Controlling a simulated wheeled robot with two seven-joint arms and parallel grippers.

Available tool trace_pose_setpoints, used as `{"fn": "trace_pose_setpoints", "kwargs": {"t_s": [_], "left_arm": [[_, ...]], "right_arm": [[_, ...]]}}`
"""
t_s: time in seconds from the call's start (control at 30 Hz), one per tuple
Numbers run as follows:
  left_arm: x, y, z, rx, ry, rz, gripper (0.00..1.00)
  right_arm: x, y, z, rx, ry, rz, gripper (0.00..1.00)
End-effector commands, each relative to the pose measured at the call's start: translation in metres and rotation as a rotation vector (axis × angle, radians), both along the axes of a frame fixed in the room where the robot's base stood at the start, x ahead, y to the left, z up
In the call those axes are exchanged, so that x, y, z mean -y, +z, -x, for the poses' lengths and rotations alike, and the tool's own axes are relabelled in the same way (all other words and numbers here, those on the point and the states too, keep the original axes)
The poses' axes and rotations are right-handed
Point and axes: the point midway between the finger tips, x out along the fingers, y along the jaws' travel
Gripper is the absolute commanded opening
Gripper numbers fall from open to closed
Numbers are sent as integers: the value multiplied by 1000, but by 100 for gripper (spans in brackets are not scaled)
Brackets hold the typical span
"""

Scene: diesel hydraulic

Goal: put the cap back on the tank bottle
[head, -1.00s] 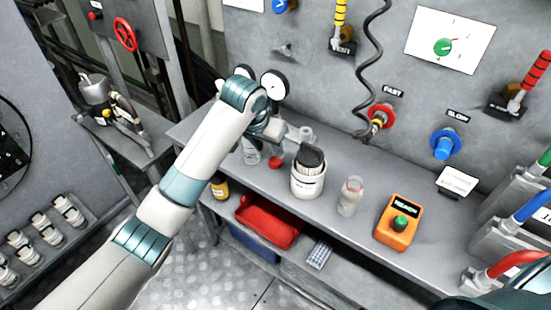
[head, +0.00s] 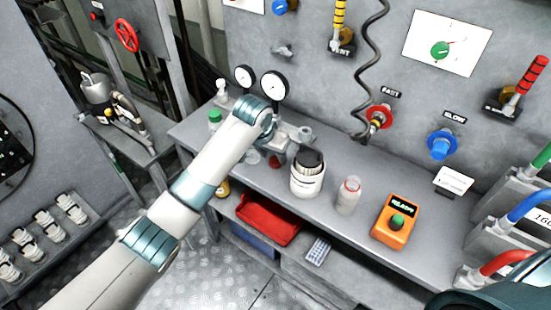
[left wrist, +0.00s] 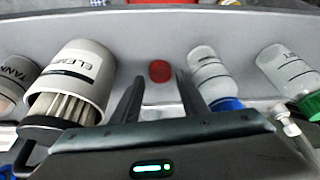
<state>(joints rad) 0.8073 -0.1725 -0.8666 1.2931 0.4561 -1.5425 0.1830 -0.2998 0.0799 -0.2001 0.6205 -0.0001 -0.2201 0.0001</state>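The red cap (head: 274,161) lies on the bench, partly hidden by my left gripper in the head view. In the left wrist view the cap (left wrist: 160,71) shows in the gap between the fingers. My left gripper (head: 281,150) is open above the cap; its spread fingers (left wrist: 159,80) do not appear to touch it. The tank bottle (head: 348,196) is clear and stands upright and uncapped on the bench, right of the white element canister (head: 307,183). Its TANK label (left wrist: 14,72) shows at the left of the wrist view. My right gripper is not in view.
A blue-capped bottle (left wrist: 209,75) and a green-capped bottle (left wrist: 288,72) stand on the other side of the cap from the canister. An orange device (head: 397,221) stands right of the tank bottle. A gauge panel (head: 320,95) rises behind the bench.

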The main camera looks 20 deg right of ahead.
Motion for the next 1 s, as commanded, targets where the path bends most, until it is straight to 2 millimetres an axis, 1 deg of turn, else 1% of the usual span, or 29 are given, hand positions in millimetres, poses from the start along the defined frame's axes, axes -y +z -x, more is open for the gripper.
{"fn": "trace_pose_setpoints", "kwargs": {"t_s": [0.03,0.13,0.3,0.77,0.87,0.9,1.0], "left_arm": [[1,-2,-1,-2,1,-2,40],[4,-14,-5,-2,2,-2,40],[6,-24,-8,0,2,-2,40],[7,-25,-8,0,1,0,40],[7,-24,-8,0,1,0,18],[7,-24,-8,0,1,0,10],[7,-24,-8,0,1,0,9]], "right_arm": [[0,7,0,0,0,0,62],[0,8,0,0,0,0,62],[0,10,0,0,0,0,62],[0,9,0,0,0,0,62],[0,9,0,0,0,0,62],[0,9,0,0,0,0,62],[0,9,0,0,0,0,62]]}}
